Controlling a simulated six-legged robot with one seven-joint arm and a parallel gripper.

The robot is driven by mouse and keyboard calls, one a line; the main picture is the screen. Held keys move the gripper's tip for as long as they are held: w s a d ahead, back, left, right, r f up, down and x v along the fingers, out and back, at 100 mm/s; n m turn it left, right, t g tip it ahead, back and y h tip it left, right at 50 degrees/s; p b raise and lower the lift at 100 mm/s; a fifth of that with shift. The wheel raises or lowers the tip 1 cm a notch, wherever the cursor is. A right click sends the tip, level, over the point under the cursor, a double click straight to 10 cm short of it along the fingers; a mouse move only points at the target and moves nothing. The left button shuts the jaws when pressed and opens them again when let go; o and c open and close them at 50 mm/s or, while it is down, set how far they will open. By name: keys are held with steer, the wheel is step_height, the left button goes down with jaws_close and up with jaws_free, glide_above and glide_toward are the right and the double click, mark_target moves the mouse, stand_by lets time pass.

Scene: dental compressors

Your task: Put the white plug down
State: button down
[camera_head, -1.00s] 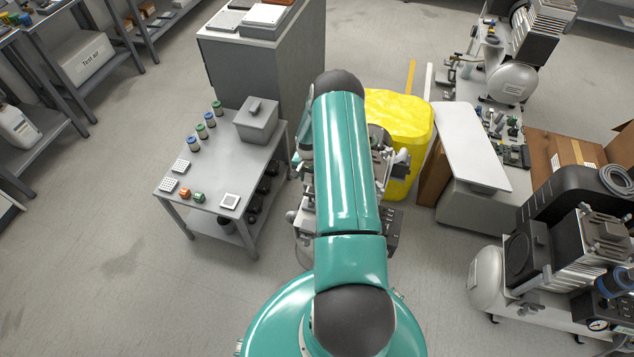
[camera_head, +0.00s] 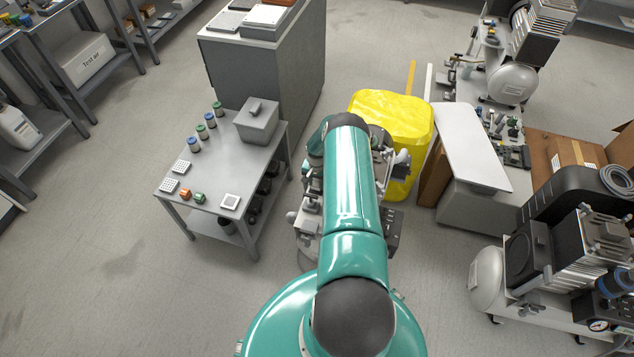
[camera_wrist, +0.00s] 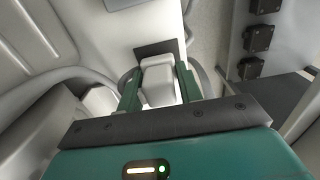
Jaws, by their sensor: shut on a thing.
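The white plug (camera_wrist: 157,82) is a small pale block between the two green fingers of my gripper (camera_wrist: 158,92) in the wrist view. My gripper is shut on it. A dark square patch shows just behind the plug's far end, and I cannot tell whether the plug touches it. In the head view, my teal arm hides the gripper and the plug.
In the wrist view, a grey panel with black sockets (camera_wrist: 257,38) is at the right and pale curved housings are at the left. In the head view, a grey table (camera_head: 225,165) with small parts stands left, a yellow bag (camera_head: 400,115) behind, and a compressor (camera_head: 560,265) at right.

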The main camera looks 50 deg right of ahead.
steer(key=shift+f, duration=0.2)
steer(key=shift+f, duration=0.35)
steer(key=c, duration=0.9)
jaws_free()
steer(key=shift+c, duration=0.2)
step_height(320, 180, up, 13)
steer(key=shift+r, duration=0.1)
